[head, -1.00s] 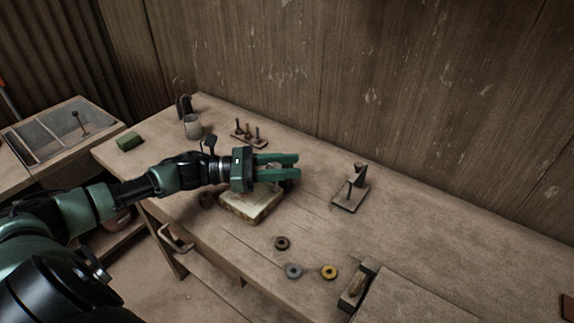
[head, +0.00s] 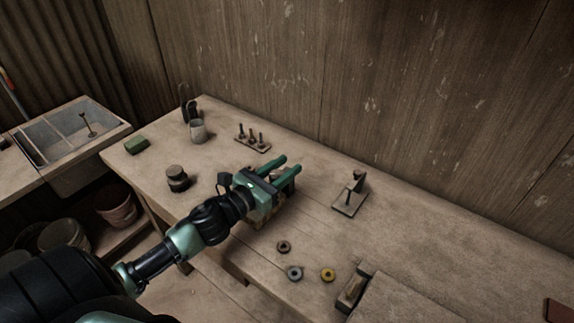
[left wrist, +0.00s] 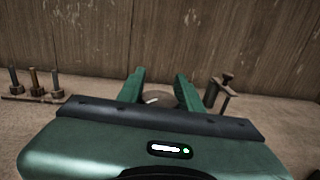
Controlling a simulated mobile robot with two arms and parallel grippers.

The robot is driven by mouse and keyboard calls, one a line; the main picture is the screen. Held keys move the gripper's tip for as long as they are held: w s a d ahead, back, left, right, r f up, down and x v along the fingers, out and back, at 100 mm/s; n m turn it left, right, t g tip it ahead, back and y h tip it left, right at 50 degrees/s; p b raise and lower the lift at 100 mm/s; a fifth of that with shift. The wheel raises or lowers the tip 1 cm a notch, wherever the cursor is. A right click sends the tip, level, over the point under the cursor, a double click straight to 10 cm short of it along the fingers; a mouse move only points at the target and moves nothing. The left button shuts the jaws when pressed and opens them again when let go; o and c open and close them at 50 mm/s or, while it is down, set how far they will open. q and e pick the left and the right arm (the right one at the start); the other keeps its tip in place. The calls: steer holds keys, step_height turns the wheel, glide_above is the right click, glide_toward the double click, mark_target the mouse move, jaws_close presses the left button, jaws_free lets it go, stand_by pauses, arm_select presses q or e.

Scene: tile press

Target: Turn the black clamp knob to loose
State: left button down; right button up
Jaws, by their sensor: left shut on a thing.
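A small stand (head: 349,201) with upright posts and a dark knob-like top (head: 357,174) is right of my left gripper; I cannot tell for sure that this is the clamp knob. The dark top (left wrist: 228,77) also shows at the right of the left wrist view, apart from the fingers. My left gripper (head: 287,169) is over the bench. Its fingers stand apart, with a pale rounded thing (left wrist: 158,98) between them. The gripper body hides most of that thing. A brownish block (head: 268,214) shows partly below the gripper. My right gripper is not in view.
Three pegs on a strip (head: 252,143), a grey cup (head: 198,131), a dark round pot (head: 177,178) and a green block (head: 136,145) are behind and left. The bench right of the stand is clear.

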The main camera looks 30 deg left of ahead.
arm_select(q)
steer(key=n+y, duration=0.2)
steer(key=y, duration=0.1)
steer(key=n+y, duration=0.1)
steer(key=shift+a+r+y+p, duration=0.1)
steer(key=shift+a+y+p, duration=0.2)
steer(key=n+y, duration=0.1)
steer(key=y, duration=0.1)
steer(key=n+y, duration=0.1)
steer(key=y, duration=0.1)
steer(key=shift+a+n, duration=0.35)
steer(key=shift+n, duration=0.05)
steer(key=shift+s+a+n+g+y, duration=0.1)
steer(key=shift+a+n+g+y, duration=0.1)
steer(key=shift+n+g+y, duration=0.7)
steer(key=shift+s+a+n+g+y, duration=0.15)
steer(key=shift+n+g+y, duration=0.3)
steer(key=shift+y, duration=0.8)
steer(key=shift+s+a+n+g+y, duration=0.1)
steer(key=shift+a+n+g+y, duration=0.1)
steer(key=shift+n+g+y, duration=0.55)
steer(key=shift+y, duration=0.4)
steer(key=c, duration=0.9)
jaws_free()
steer(key=shift+a, duration=0.1)
steer(key=shift+c, duration=0.2)
steer(key=b+v, duration=0.1)
steer(key=v, duration=0.6)
steer(key=shift+s+d, duration=0.25)
steer(key=shift+d, duration=0.05)
